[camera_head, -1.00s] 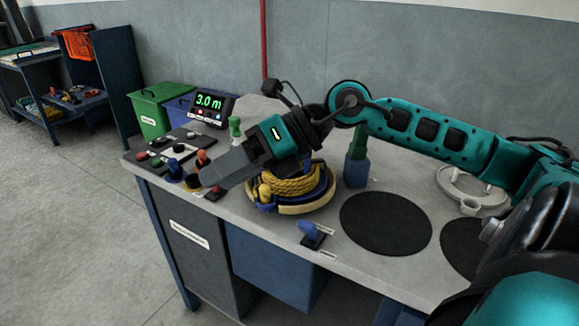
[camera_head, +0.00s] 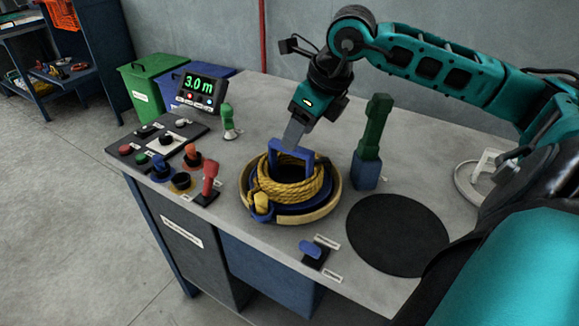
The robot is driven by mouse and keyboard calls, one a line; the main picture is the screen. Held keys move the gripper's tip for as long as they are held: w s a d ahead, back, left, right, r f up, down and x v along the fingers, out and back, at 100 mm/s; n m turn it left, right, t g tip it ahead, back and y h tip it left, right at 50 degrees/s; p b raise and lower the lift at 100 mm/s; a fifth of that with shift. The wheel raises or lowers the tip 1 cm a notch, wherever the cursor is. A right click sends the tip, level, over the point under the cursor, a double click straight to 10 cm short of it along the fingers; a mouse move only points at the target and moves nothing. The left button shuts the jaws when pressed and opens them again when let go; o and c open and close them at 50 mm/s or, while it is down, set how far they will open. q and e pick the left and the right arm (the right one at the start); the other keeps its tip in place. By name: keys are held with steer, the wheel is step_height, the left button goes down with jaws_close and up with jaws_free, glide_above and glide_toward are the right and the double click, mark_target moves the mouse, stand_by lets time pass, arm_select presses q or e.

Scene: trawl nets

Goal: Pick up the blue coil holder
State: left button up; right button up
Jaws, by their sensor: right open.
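The blue coil holder (camera_head: 305,158) stands on the workbench, with a coil of yellow rope (camera_head: 318,187) wound on it. Its blue arched handle rises above the rope. It rests in a round tan tray (camera_head: 332,204). My right gripper (camera_head: 292,140) comes down from above, with its grey fingers at the top of the handle. The jaws are open; whether they straddle or touch the handle cannot be told from this angle. My left gripper is out of view.
A green-topped blue post (camera_head: 370,150) stands just right of the holder. A green-and-white knob (camera_head: 228,122), red lever (camera_head: 209,180) and button panel (camera_head: 155,140) are on the left. A blue switch (camera_head: 312,250) is in front. A black disc (camera_head: 398,235) lies at right.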

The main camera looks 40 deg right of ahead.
steer(key=x, duration=0.8)
steer(key=shift+f, duration=0.15)
jaws_close()
stand_by(0.3)
